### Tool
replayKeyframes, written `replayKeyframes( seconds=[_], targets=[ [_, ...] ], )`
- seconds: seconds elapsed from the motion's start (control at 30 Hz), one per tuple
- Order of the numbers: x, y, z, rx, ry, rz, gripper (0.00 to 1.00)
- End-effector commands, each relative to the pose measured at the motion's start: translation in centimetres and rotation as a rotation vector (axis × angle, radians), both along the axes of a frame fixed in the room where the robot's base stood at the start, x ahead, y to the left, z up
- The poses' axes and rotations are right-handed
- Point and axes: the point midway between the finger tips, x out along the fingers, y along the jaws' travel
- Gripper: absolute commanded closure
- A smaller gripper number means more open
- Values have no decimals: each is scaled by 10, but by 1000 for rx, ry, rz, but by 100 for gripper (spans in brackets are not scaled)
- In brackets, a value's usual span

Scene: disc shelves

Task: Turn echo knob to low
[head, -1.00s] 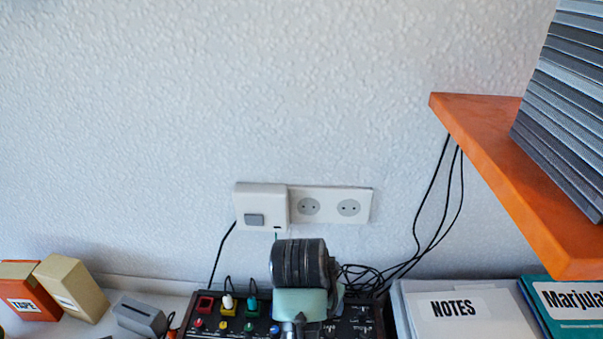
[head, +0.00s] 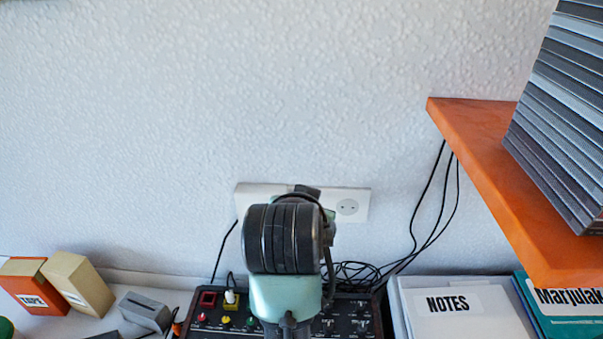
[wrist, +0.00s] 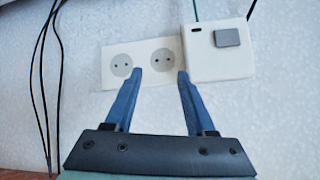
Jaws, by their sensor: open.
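A black mixer-like panel (head: 343,312) with several small knobs stands at the bottom of the head view, against the wall. A red knob (head: 202,318) and a yellow knob (head: 226,321) show at its left, with darker knobs at its right. I cannot read which knob is the echo knob, and my arm hides the middle of the panel. My gripper (wrist: 160,74) is open and empty, with two blue fingers apart. In the wrist view it faces the wall sockets (wrist: 122,65), and no knob shows there.
A white plug box (wrist: 218,52) sits beside the sockets. An orange shelf (head: 470,130) with stacked grey cases juts out at the right. Black cables (head: 435,215) hang below it. A NOTES binder (head: 460,315) lies right of the panel, and a tape box (head: 32,290) stands at the left.

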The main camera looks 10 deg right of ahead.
Motion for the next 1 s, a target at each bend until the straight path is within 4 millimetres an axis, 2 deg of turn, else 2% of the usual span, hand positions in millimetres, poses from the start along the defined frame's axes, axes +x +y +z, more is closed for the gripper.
replayKeyframes(
  seconds=[0.03,0.2,0.4,0.73,0.83,0.93,1.0],
  targets=[
    [2,1,11,-7,-32,10,44],
    [7,5,37,-30,-115,37,44],
    [9,7,53,-45,-168,52,44],
    [10,8,56,-48,-178,55,44],
    [10,8,56,-48,-176,55,61],
    [10,8,54,-46,-173,55,62],
    [8,14,40,-35,-138,55,62]
  ],
)
